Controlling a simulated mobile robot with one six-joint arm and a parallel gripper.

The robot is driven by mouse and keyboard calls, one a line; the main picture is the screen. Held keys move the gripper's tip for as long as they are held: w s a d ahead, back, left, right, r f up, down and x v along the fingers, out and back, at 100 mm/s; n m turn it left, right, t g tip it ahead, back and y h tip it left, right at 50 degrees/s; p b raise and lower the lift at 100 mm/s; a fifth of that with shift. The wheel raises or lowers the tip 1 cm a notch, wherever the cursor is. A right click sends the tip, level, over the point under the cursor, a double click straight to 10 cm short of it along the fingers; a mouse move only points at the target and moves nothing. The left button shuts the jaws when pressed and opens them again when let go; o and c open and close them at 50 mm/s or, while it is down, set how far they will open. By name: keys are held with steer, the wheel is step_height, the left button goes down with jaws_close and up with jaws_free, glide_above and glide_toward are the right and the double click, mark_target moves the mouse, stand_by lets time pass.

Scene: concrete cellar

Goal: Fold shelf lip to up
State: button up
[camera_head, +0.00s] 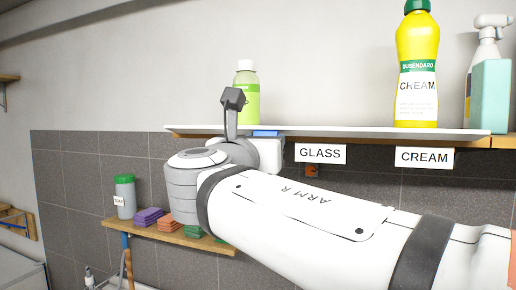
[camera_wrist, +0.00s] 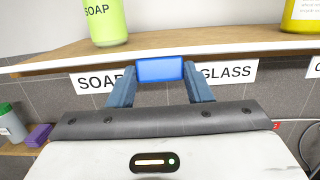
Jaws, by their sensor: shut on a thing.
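The shelf lip (camera_head: 350,131) is a thin white strip along the front of the upper wooden shelf. It also shows in the wrist view (camera_wrist: 240,47). A blue tab (camera_wrist: 160,70) is at the strip's front edge, between the labels SOAP and GLASS. My gripper (camera_wrist: 160,76) is shut on the blue tab, with one blue-grey finger at each side. In the head view my gripper (camera_head: 265,138) is just under the shelf edge, and my wrist hides most of it. The lip looks roughly level in the head view; its exact angle is hard to tell.
Below, a lower shelf (camera_head: 160,234) holds a grey bottle (camera_head: 125,197) and stacked coloured sponges (camera_head: 170,221).

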mark_target(265, 127)
step_height(265, 127, up, 3)
steer(key=g+y, duration=0.2)
steer(key=g, duration=0.2)
steer(key=shift+w, duration=0.1)
steer(key=g, duration=0.1)
steer(key=r+g, duration=0.1)
steer(key=shift+w+d+r+g+y, duration=0.1)
steer(key=shift+w+r+g+y, duration=0.2)
steer(key=shift+g+y, duration=0.1)
steer(key=shift+w+d+r+g+y, duration=0.1)
steer(key=shift+w+r+g+y, duration=0.15)
steer(key=shift+g, duration=0.35)
steer(key=shift+w+d+r+g+y, duration=0.15)
steer(key=shift+r+g, duration=0.2)
steer(key=shift+g, duration=0.25)
steer(key=shift+r+g, duration=0.1)
steer(key=shift+g, duration=0.2)
steer(key=o, duration=1)
steer(key=shift+w+a, duration=0.1)
